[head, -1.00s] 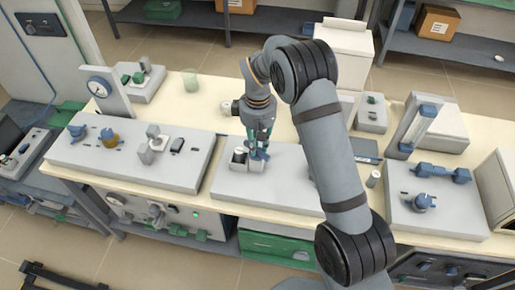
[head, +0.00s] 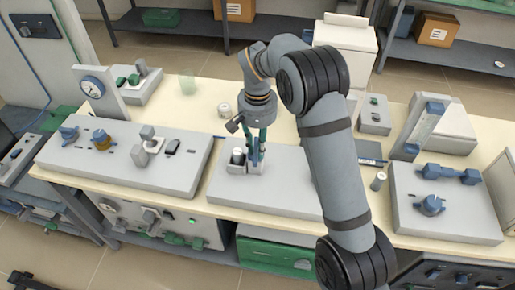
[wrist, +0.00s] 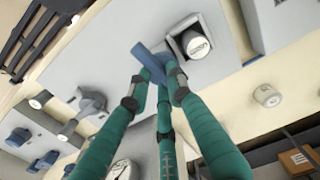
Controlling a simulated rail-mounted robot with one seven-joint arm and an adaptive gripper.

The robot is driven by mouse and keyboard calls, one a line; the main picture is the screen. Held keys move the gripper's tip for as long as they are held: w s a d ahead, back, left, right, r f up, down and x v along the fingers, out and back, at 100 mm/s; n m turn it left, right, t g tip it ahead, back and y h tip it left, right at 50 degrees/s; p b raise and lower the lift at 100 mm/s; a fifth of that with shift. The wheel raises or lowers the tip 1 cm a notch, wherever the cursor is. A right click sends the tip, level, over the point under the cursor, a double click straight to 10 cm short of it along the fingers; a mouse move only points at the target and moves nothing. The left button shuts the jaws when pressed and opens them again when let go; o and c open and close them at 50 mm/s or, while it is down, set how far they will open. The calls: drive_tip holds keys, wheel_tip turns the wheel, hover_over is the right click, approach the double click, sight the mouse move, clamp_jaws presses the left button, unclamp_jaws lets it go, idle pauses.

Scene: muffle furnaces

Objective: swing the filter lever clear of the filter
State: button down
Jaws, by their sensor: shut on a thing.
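The filter lever is a blue bar (wrist: 149,53) in the wrist view, beside the filter (wrist: 195,43), a dark round part with a pale labelled top in a white block. In the head view the filter (head: 238,157) is on the middle grey panel, and the blue lever (head: 255,152) stands just right of it. My gripper (head: 259,140) reaches down from above with green fingers. In the wrist view my gripper (wrist: 160,76) is shut on the lever's near end. The fingers partly hide the grip. The lever looks beside the filter top, not across it.
The left panel (head: 75,160) carries knobs and a grey clamp. The right panel (head: 450,212) carries blue valves. A small capped cylinder (head: 378,181) stands right of my arm. A gauge (head: 93,88) stands at back left. The front of the middle panel (head: 265,198) is clear.

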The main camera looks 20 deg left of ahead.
sight(257, 149)
drive_tip(key=shift+m+b, duration=0.35)
drive_tip(key=shift+m, duration=0.45)
drive_tip(key=c, duration=1.7)
unclamp_jaws()
drive_tip(key=shift+o, duration=0.7)
wheel_tip(257, 149, up, 12)
drive_tip(key=shift+f, duration=0.1)
